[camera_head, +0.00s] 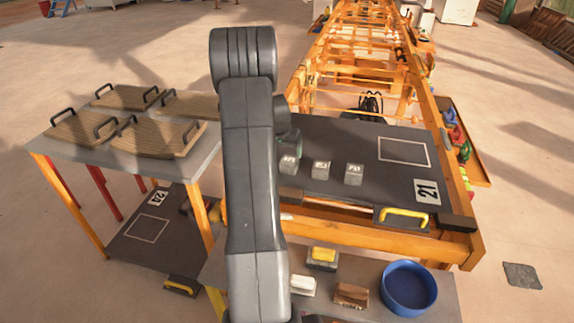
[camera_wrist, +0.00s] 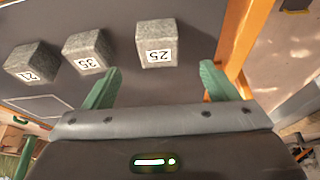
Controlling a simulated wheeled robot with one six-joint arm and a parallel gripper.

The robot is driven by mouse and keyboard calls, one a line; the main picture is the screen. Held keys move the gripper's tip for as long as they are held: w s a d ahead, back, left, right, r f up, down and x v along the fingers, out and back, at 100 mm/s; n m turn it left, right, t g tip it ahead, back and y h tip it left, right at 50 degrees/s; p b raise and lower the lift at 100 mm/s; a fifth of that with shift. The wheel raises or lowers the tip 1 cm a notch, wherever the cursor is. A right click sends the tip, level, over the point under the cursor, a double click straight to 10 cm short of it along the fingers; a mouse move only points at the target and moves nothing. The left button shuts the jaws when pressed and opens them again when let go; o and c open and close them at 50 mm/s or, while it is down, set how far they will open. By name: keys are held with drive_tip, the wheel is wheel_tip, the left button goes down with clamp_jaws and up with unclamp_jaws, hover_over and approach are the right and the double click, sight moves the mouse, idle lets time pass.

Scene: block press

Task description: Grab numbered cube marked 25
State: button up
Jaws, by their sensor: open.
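The grey stone cube marked 25 (camera_wrist: 156,45) sits on a dark board, ahead of my gripper in the wrist view. My gripper (camera_wrist: 160,70) is open, its two green fingers apart and pointing toward the cube, with one fingertip to either side of its near edge. Nothing is between the fingers. In the head view the leftmost cube (camera_head: 288,164) appears to be this one, close to my arm, its number too small to read. My gripper is mostly hidden behind my arm there.
Cubes marked 35 (camera_wrist: 88,51) and 21 (camera_wrist: 32,63) stand left of it in the wrist view. The dark board (camera_head: 385,195) has a white outlined square and a yellow handle (camera_head: 403,217). A blue bowl (camera_head: 408,287) and brushes stand on a lower table. Wooden trays (camera_head: 155,142) lie left.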

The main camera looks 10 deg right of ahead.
sight(289, 160)
drive_tip(key=x, duration=0.5)
drive_tip(key=shift+d+p+x, duration=0.2)
drive_tip(key=shift+p+x, duration=0.15)
drive_tip(key=shift+x, duration=2.35)
drive_tip(key=shift+w+r, duration=0.1)
drive_tip(key=shift+w, duration=0.05)
drive_tip(key=c, duration=1.3)
